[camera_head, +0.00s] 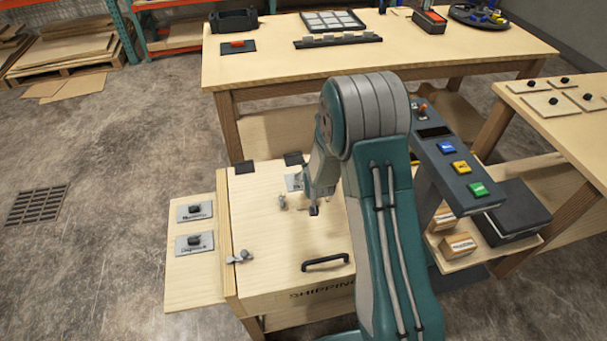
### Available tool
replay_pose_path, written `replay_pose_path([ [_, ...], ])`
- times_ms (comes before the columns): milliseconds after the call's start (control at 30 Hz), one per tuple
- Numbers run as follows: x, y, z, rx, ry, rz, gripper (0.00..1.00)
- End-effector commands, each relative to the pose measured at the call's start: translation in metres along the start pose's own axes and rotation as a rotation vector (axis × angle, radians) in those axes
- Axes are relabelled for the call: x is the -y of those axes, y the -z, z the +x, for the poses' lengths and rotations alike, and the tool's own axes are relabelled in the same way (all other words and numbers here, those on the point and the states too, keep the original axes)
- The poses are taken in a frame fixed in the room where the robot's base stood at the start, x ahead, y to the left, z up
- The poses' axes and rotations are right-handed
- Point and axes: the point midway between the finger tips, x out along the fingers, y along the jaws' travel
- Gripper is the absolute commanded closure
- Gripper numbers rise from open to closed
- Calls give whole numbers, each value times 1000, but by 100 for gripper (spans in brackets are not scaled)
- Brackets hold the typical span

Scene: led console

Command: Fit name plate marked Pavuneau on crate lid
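The wooden crate lid (265,225) lies below my arm, with a black handle near its front edge. Two grey name plates with black knobs lie on the side board left of the crate, an upper plate (186,217) and a lower plate (206,250). Their lettering is too small to read surely, so I cannot tell which says Pavuneau. A pale plate-like piece (293,183) shows on the lid, partly hidden by my arm. My gripper (314,209) points down over the middle of the lid. Its fingers are too small and partly covered to judge.
Metal clamp-like fittings stand on the lid (282,202) and at its left edge (240,257). A button console (452,168) rises right of my arm. Behind is a large workbench (260,77) with trays; more wooden plates (548,103) lie on the right table.

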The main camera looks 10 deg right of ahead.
Motion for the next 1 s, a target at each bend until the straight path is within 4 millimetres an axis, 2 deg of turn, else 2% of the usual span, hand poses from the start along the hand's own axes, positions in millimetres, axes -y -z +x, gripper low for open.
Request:
replay_pose_path([
  [500, 1, -39, 36, 2, 0, -1, 100],
  [1000, 1, -43, 40, -1, 0, -1, 100],
])
